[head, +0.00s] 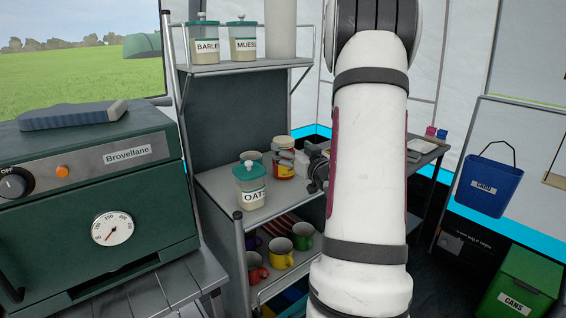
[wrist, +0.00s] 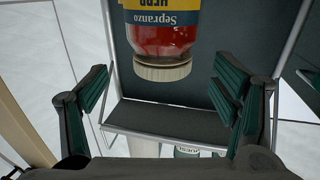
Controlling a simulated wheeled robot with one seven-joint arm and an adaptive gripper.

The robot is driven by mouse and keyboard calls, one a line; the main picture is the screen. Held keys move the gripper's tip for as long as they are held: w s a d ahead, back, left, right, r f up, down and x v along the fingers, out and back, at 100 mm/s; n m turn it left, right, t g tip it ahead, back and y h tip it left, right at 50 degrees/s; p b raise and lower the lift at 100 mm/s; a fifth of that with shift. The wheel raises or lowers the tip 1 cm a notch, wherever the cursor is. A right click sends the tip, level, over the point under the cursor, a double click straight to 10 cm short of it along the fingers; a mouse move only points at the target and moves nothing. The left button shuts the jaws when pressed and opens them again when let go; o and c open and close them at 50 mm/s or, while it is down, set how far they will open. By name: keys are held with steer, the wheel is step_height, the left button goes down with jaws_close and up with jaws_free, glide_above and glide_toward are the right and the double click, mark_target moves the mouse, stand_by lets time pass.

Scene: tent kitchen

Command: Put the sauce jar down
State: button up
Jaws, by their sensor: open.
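The sauce jar (head: 284,166) has red contents, a yellow and blue label and a pale lid. It stands upright on the grey middle shelf (head: 223,187) in the head view. In the wrist view the jar (wrist: 165,40) appears upside down, label and lid showing, its other end cut off by the top edge. My gripper (wrist: 162,72) is open, with one finger on each side of the jar's line and gaps to both sides. In the head view my gripper (head: 318,170) is just right of the jar, partly hidden by my arm.
Coloured mugs (head: 279,251) fill the shelf below. Barley (head: 203,45) and muesli jars (head: 243,44) stand above.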

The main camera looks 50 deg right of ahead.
steer(key=shift+x, duration=2.7)
steer(key=shift+a, duration=0.1)
steer(key=shift+c, duration=0.6)
jaws_close()
